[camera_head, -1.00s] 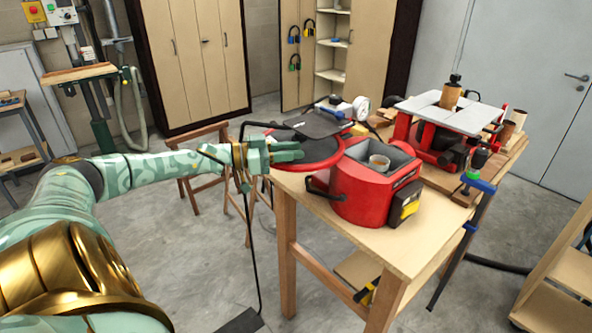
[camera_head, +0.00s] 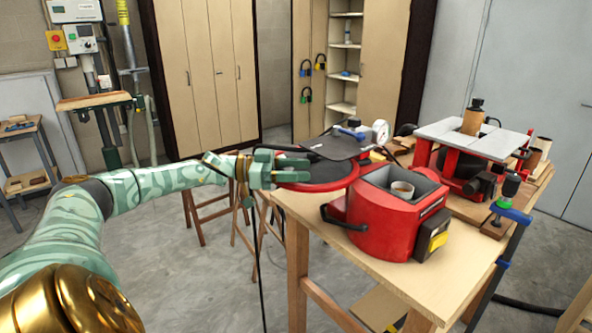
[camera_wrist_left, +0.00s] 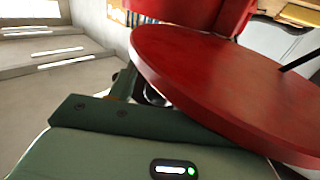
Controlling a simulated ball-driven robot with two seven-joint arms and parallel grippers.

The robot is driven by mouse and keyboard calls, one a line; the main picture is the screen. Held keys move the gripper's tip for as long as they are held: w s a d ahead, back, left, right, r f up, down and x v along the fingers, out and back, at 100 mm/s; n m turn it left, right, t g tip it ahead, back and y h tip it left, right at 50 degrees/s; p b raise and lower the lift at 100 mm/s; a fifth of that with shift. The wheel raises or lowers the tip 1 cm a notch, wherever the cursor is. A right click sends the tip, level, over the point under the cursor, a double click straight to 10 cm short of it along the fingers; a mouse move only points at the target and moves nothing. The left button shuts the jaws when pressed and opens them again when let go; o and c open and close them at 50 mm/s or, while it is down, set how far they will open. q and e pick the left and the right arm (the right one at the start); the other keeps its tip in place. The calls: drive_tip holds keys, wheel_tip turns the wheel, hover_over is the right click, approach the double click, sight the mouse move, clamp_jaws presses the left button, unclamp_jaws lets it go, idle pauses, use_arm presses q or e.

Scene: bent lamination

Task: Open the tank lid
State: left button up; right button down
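The red tank (camera_head: 395,222) stands on the wooden table, its square top open with a small cup (camera_head: 402,189) inside. A round red lid (camera_head: 335,181) is swung out to the left of the tank, roughly level. A dark plate (camera_head: 338,146) shows over its far part. My left gripper (camera_head: 292,168) is at the lid's left rim, its green fingers overlapping the rim in this view. In the left wrist view the lid (camera_wrist_left: 230,85) spans the picture close beyond the gripper's dark bar. Whether the fingers grip the rim is hidden. My right gripper is out of view.
The wooden table (camera_head: 400,279) also carries a red-framed machine (camera_head: 480,140) at right and a gauge (camera_head: 380,131) behind the lid. A clamp (camera_head: 510,214) is on its right edge. A wooden trestle (camera_head: 205,200) stands left of the table. Open floor lies at front left.

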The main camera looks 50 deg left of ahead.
use_arm(q)
drive_tip(key=shift+w, duration=0.1)
drive_tip(key=p+v, duration=0.3)
drive_tip(key=v, duration=1.3)
drive_tip(key=shift+a, duration=0.1)
